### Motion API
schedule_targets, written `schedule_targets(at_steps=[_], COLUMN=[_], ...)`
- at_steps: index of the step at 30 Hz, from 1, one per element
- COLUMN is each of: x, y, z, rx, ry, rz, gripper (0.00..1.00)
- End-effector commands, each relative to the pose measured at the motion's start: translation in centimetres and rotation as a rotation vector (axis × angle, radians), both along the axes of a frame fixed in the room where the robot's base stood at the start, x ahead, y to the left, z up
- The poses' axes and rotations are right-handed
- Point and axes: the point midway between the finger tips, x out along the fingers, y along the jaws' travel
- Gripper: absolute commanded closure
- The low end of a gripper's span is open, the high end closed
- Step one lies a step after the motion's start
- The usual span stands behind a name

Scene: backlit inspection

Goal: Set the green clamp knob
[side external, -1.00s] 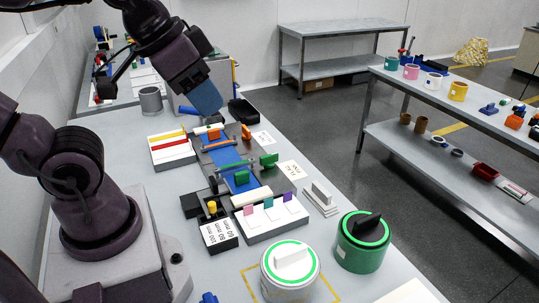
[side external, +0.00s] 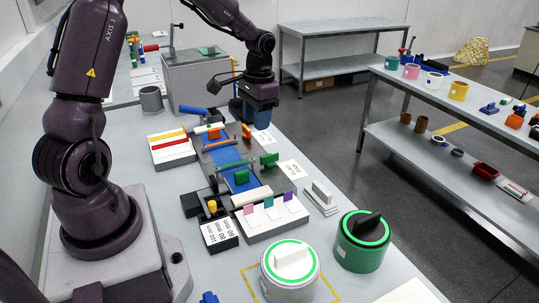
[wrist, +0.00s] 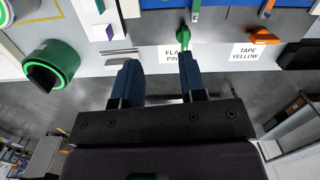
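The green clamp knob (side external: 269,160) stands at the right edge of the fixture (side external: 232,165), at the end of a green bar across the blue strip (side external: 222,155). In the wrist view the green knob (wrist: 184,36) shows just past the tip of the right-hand finger. My gripper (side external: 249,112) hangs beyond the orange knob (side external: 246,132), on the far right side of the fixture. In the wrist view my gripper (wrist: 160,62) has its two blue fingers apart with nothing between them. It is not seen touching the green knob.
White label cards (side external: 292,170) lie along the fixture's right side. A tray with coloured tabs (side external: 270,217) and two green-ringed dials, one white (side external: 290,268) and one dark green (side external: 362,243), stand nearer the camera. A grey box (side external: 200,82) stands behind.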

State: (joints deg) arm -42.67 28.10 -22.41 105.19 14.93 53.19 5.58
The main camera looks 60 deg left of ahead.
Motion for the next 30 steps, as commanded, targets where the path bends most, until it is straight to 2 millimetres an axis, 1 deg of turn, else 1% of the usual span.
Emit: schedule_targets(at_steps=[1,4,6,7,9,11,14,16,24,30], x=[0.9,2.6,4.0,4.6,5.6,5.8,5.6,5.6,5.6,5.6], y=[1.2,2.9,3.7,3.8,4.5,4.9,4.8,4.8,4.7,4.7], z=[-1.6,-3.3,-3.8,-3.7,-2.8,-2.6,-3.5,-4.5,-10.2,-13.6], rx=[-0.027,-0.052,-0.053,-0.047,-0.020,-0.004,-0.006,-0.007,-0.009,-0.008], ry=[0.003,-0.013,-0.034,-0.046,-0.071,-0.074,-0.067,-0.066,-0.066,-0.066], rz=[-0.002,-0.027,-0.054,-0.070,-0.098,-0.116,-0.130,-0.129,-0.128,-0.128], gripper=[0.62,0.62,0.62,0.62,0.62,0.62,0.62,0.62,0.62,0.62])
